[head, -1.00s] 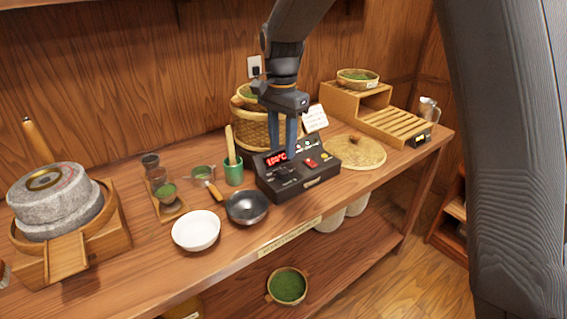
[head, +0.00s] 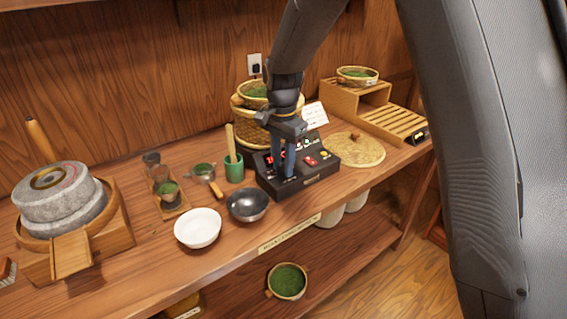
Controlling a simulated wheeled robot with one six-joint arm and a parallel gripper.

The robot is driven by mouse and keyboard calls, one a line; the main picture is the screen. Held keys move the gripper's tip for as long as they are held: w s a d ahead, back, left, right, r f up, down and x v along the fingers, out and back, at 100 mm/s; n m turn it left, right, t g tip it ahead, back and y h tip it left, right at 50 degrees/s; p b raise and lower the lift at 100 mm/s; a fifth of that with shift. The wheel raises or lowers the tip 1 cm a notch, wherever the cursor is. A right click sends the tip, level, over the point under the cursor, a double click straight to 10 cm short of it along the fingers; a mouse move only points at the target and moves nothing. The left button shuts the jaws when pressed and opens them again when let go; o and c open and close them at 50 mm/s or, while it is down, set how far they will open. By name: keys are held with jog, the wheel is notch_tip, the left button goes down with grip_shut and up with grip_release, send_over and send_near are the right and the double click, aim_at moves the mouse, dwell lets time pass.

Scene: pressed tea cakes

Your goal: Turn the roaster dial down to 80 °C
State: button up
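The roaster control box (head: 313,179), black with a sloped face, stands on the wooden bench in the head view. It has a red-lit display (head: 271,157), now partly covered by my gripper, so its number cannot be read. A red button (head: 311,161) and a yellow one (head: 324,154) show on its right part. The dial cannot be made out; the fingers hide that spot. I cannot tell whether the fingers are closed on it.
A black bowl (head: 247,205), a white bowl (head: 198,228) and a green cup (head: 234,171) stand left of the box. A woven basket (head: 252,128) and small sign (head: 315,113) are behind it. A round woven mat (head: 362,153) lies to the right.

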aim_at(283, 168)
jog(key=shift+n, duration=0.4)
jog(key=shift+c, duration=0.3)
jog(key=n+p, duration=0.1)
jog(key=n, duration=0.2)
jog(key=shift+r, duration=0.1)
jog(key=n+p, duration=0.1)
jog(key=n, duration=0.3)
jog(key=shift+w+n, duration=0.1)
jog(key=shift+n, duration=0.2)
jog(key=n, duration=0.3)
jog(key=shift+n, duration=0.3)
jog(key=shift+n+p, duration=0.35)
jog(key=shift+n, duration=1.55)
jog(key=o, duration=0.8)
jog(key=shift+r+b, duration=0.95)
jog(key=shift+r, duration=2.95)
